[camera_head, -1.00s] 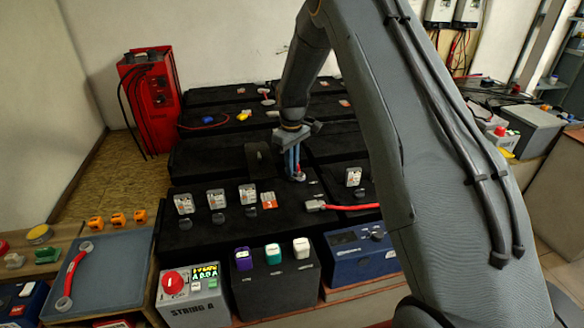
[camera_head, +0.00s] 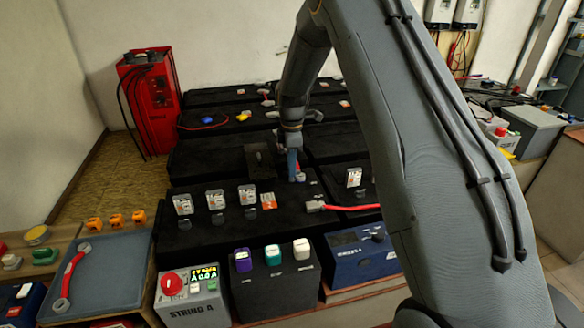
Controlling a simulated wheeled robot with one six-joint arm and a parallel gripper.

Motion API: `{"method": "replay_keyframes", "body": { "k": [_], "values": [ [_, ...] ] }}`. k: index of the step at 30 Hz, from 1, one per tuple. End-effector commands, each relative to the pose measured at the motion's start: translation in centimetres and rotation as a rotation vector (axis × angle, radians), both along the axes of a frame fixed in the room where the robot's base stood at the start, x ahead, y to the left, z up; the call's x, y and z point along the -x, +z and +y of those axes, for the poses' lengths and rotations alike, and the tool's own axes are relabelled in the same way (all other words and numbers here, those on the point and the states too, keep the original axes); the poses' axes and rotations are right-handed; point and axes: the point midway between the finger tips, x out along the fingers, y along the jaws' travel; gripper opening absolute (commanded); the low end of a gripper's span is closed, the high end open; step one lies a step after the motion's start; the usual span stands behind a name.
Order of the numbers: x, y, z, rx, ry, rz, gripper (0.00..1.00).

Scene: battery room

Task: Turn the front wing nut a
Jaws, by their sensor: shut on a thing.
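My gripper (camera_head: 294,172) points straight down onto the black battery bank (camera_head: 215,238) near the middle of the picture. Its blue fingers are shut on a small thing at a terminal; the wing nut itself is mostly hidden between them. A small reddish and pale terminal part (camera_head: 301,176) shows just right of the fingertips. The fingers look narrow from this side, one largely behind the other.
Several clear-capped terminals (camera_head: 216,199) stand in front of the gripper, with an orange piece (camera_head: 268,201) beside them. A red cable (camera_head: 352,207) lies to the right. A grey box (camera_head: 190,296) with a red knob stands in front. A blue-grey tray (camera_head: 105,278) holds a red cable link (camera_head: 70,275).

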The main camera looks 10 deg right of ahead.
Motion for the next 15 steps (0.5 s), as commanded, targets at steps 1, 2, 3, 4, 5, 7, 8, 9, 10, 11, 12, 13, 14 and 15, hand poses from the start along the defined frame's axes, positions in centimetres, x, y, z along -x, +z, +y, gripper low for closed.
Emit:
{"method": "replay_keyframes", "body": {
  "k": [1, 2, 3, 4, 5, 7, 8, 9, 10, 11, 12, 13, 14, 15],
  "values": [
    [-0.03, 0.04, 0.00, 0.000, 0.022, -0.001, 0.00],
    [-0.03, 0.04, 0.00, 0.000, 0.034, -0.001, 0.00],
    [-0.03, 0.05, 0.00, 0.000, 0.050, -0.001, 0.00],
    [-0.03, 0.04, 0.00, 0.000, 0.060, -0.001, 0.00],
    [-0.03, 0.05, 0.00, 0.000, 0.069, -0.001, 0.00],
    [-0.03, 0.05, 0.00, 0.000, 0.088, -0.001, 0.00],
    [-0.03, 0.05, 0.00, 0.000, 0.093, -0.001, 0.00],
    [-0.03, 0.05, 0.00, 0.000, 0.099, -0.001, 0.00],
    [-0.03, 0.05, 0.00, 0.000, 0.104, -0.001, 0.00],
    [-0.03, 0.05, 0.00, 0.000, 0.107, -0.001, 0.00],
    [-0.04, 0.05, 0.00, 0.000, 0.111, -0.001, 0.00],
    [-0.03, 0.06, 0.00, 0.000, 0.113, -0.001, 0.00],
    [-0.03, 0.06, 0.00, 0.000, 0.114, -0.001, 0.00],
    [-0.03, 0.06, 0.00, 0.000, 0.115, -0.001, 0.00]
  ]
}}
